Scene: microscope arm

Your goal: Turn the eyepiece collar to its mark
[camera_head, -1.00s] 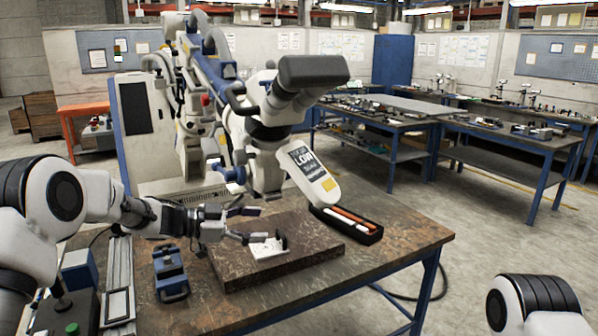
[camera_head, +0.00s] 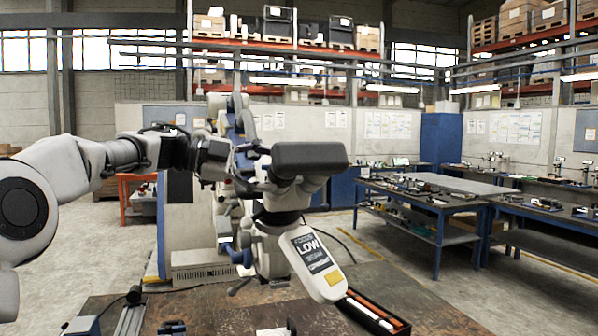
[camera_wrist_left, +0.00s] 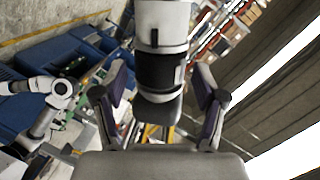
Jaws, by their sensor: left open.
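The microscope head shows in the head view with a black eyepiece block (camera_head: 312,158) on top and a dark ring (camera_head: 277,217) around its white body below. A label panel (camera_head: 312,252) marked "LOW" hangs at its front. My left gripper (camera_head: 254,165) is at the left side of the eyepiece block, at about its height. In the left wrist view its two fingers (camera_wrist_left: 160,72) are spread apart. A white tube with a dark band (camera_wrist_left: 160,72) appears between them, and I cannot tell whether they touch it. No collar mark can be made out. My right gripper is not seen.
The table (camera_head: 230,312) lies below, with an open black tray (camera_head: 372,314) of orange and white sticks at its front right. Workbenches (camera_head: 440,200) with small items stand behind at the right. Shelves with boxes line the back wall.

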